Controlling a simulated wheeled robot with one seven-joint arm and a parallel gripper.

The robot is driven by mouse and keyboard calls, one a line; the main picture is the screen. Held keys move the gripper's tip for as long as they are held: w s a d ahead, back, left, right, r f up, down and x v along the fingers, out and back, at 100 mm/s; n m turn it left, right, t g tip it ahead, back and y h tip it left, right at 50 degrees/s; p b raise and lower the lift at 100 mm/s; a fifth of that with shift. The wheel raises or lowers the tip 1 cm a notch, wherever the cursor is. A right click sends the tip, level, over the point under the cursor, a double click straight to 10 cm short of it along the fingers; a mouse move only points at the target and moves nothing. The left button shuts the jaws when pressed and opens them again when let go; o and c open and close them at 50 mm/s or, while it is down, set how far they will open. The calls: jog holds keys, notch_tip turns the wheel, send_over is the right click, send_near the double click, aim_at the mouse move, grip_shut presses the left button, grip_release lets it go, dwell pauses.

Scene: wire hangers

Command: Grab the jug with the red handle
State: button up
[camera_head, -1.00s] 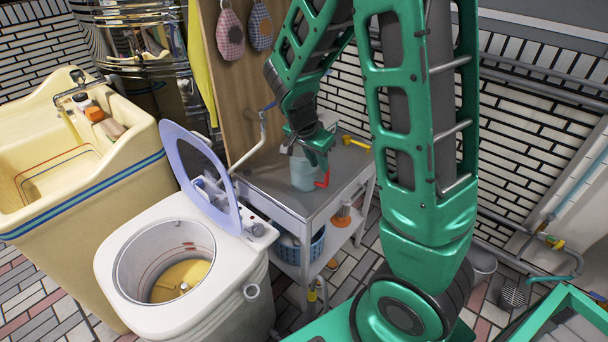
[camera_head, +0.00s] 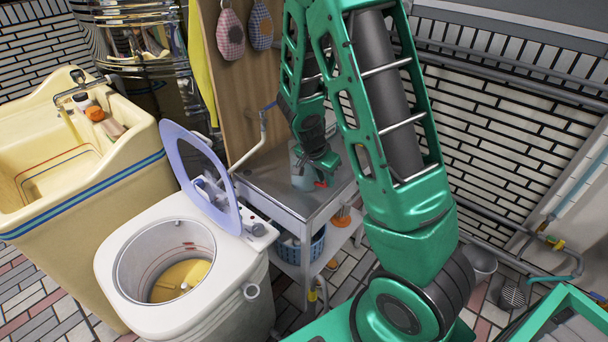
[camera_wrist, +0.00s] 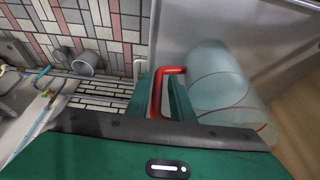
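The jug (camera_head: 302,172) is pale, translucent blue-grey and stands on the grey metal table. It also shows in the wrist view (camera_wrist: 222,82), right of my fingers. Its red handle (camera_wrist: 157,98) lies between my two green fingers in the wrist view; only a bit of it (camera_head: 320,184) shows in the head view. My gripper (camera_wrist: 162,88) is open, with a gap left between the handle's bar and the right finger. In the head view, my gripper (camera_head: 326,166) is at the jug's right side and hides part of it.
The metal table (camera_head: 262,187) stands beside a white washing machine (camera_head: 130,235) with its lid up. A wooden board (camera_head: 232,90) rises behind the table. A grey bucket (camera_wrist: 85,62) is on the tiled floor.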

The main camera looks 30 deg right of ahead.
jog(key=shift+c, duration=0.7)
grip_shut()
jog(key=shift+a, duration=0.1)
dwell(0.5)
